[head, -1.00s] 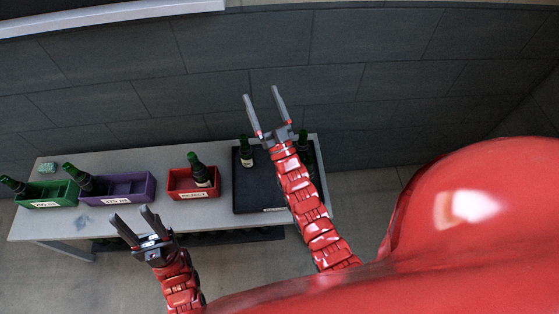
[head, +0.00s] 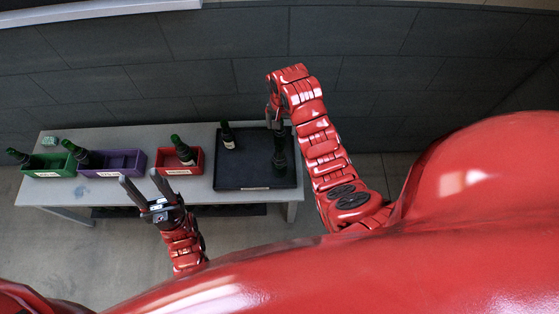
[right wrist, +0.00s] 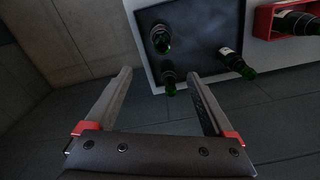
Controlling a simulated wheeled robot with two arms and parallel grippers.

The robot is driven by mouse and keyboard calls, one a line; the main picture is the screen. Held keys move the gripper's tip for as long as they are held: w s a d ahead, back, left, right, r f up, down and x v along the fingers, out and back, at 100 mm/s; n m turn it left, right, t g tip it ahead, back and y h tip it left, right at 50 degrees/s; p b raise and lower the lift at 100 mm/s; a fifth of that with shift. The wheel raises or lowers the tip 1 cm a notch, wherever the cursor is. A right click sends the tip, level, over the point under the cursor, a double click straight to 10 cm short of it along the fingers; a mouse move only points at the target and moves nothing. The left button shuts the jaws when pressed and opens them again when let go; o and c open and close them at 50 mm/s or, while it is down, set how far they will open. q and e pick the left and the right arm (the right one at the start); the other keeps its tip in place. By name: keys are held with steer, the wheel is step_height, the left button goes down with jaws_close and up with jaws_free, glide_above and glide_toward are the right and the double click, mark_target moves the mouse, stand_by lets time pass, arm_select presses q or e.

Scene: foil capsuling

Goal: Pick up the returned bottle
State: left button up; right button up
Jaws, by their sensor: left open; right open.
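Several dark green bottles stand on the black tray (head: 243,176). One with a white label (head: 228,137) is at the tray's left; others (head: 280,155) are at its right side, partly behind my right gripper (head: 273,108). In the right wrist view the tray (right wrist: 198,20) holds a labelled bottle (right wrist: 235,62) and two bottles close together, one (right wrist: 161,38) above the other (right wrist: 168,81). The lower one appears between the tips of my open right gripper (right wrist: 162,76); contact cannot be told. Which bottle is the returned one cannot be told.
A red bin (head: 180,169) with a bottle (head: 183,150) stands left of the tray. A purple bin (head: 125,162) and a green bin (head: 45,172), with bottles, stand further left on the grey table (head: 90,190). A dark wall (head: 180,75) is behind.

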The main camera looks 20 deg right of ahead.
steer(key=f+b, duration=1)
steer(key=shift+s+f, duration=0.2)
steer(key=shift+f, duration=0.2)
steer(key=shift+f+p, duration=0.35)
steer(key=shift+p, duration=0.7)
steer(key=shift+a+f+p, duration=0.2)
steer(key=shift+f+p, duration=0.5)
steer(key=shift+f, duration=0.1)
steer(key=f, duration=0.1)
steer(key=f+p, duration=0.1)
steer(key=shift+w+a+f, duration=0.1)
steer(key=shift+a+f, duration=0.1)
steer(key=shift+f, duration=0.1)
steer(key=shift+w+f+p, duration=0.1)
steer(key=shift+f+p, duration=0.2)
steer(key=shift+f, duration=0.45)
jaws_close()
